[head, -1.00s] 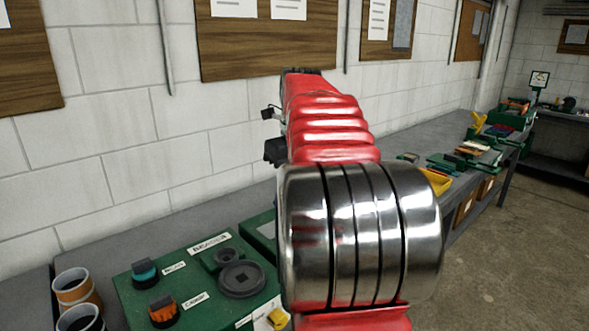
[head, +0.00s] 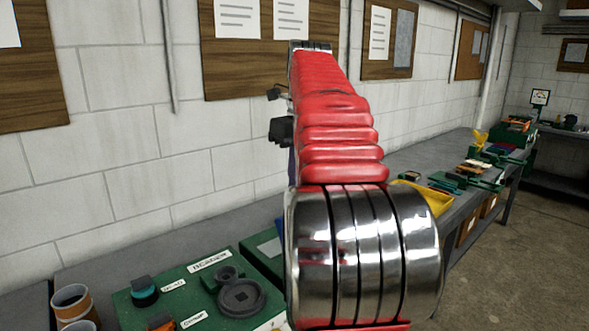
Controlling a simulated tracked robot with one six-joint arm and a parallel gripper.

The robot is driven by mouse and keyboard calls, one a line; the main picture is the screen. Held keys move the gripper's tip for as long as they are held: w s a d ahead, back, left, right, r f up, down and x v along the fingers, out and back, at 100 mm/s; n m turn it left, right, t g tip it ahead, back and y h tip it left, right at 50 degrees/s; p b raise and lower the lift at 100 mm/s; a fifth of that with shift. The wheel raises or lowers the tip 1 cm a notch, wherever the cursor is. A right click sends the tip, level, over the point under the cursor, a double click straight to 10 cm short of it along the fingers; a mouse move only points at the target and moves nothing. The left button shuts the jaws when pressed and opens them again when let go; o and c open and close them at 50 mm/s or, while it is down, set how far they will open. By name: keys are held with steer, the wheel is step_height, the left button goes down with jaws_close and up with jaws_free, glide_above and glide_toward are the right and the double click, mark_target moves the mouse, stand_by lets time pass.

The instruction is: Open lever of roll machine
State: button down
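My red arm with bright metal rings fills the middle of the head view and reaches away along the bench. My gripper is hidden behind the arm, so its fingers do not show. Small dark parts stick out at the arm's left side; I cannot tell what they are. I cannot make out a roll machine or its lever for certain. A green board (head: 170,297) at the lower left carries a dark round part (head: 241,297), a teal-and-black knob (head: 144,291) and white labels.
A long grey bench (head: 110,258) runs along the white block wall (head: 120,150). Orange-rimmed cups (head: 72,300) stand at the lower left. A yellow tray (head: 432,199) and several green boards with parts lie further right. Notice boards hang above. The floor (head: 490,280) at right is clear.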

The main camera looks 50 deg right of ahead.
steer(key=shift+w+r, duration=0.15)
steer(key=shift+r, duration=0.55)
steer(key=shift+w+r, duration=0.15)
steer(key=shift+r, duration=0.5)
steer(key=a+f+n+t, duration=0.1)
steer(key=a+f+n, duration=0.3)
steer(key=a+n, duration=0.65)
steer(key=a+f+n+t, duration=0.1)
steer(key=a+f+n, duration=0.3)
steer(key=a+n, duration=0.6)
steer(key=s+a+f+n+t, duration=0.2)
steer(key=s+a+f+n, duration=0.8)
steer(key=a+f+n, duration=0.4)
steer(key=f+n, duration=0.1)
steer(key=n, duration=0.2)
steer(key=shift+s+f, duration=0.2)
steer(key=shift+s, duration=0.05)
